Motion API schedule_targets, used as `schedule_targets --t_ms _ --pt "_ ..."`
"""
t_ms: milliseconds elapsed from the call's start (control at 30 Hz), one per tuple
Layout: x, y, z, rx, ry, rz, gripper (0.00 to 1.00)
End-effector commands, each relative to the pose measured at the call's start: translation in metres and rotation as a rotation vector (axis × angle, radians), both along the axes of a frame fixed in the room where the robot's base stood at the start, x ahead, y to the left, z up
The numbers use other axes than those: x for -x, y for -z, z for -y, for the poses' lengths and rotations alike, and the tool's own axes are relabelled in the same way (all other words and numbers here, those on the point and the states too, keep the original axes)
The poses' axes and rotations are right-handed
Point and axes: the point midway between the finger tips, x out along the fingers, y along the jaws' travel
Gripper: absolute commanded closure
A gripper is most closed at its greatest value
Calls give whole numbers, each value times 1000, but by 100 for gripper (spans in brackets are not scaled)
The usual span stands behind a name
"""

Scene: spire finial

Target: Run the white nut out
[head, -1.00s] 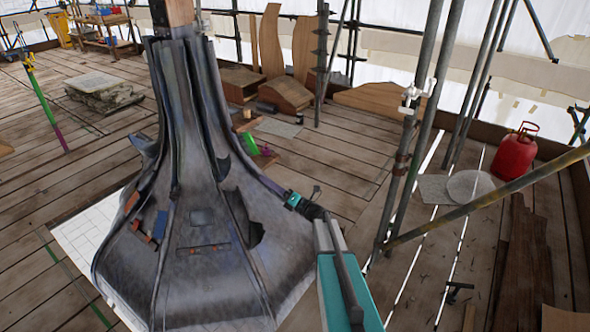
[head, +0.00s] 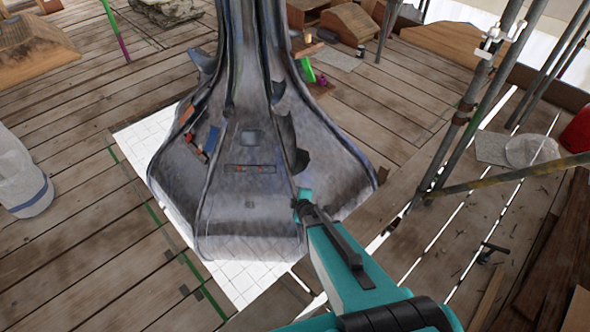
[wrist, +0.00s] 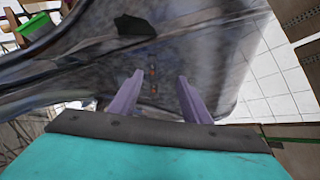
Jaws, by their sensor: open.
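A white fitting (head: 490,44) is clamped on the scaffold pole at the upper right in the head view. It is too small to tell whether it is the white nut, and no separate nut shows clearly. My gripper (head: 303,196) is in front of the lower right face of the grey metal spire (head: 225,195), far from the fitting. In the wrist view, the two purple fingers of my gripper (wrist: 160,84) stand apart with nothing between them. The spire's skin (wrist: 215,40) lies beyond them, with a row of small reddish spots. I cannot tell whether the fingers touch it.
Scaffold poles (head: 455,125) rise at the right, with a slanting pole (head: 520,171) crossing low. A white container (head: 22,178) stands at the left. A red gas bottle (head: 579,133) is at the right edge. The plank floor (head: 80,240) at the left front is largely clear.

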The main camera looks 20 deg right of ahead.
Motion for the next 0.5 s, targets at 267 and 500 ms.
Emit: schedule_targets --t_ms 267,500 --pt "106 53 -11 -144 258 -322 57" --pt "201 76 -21 -240 512 -588 57"
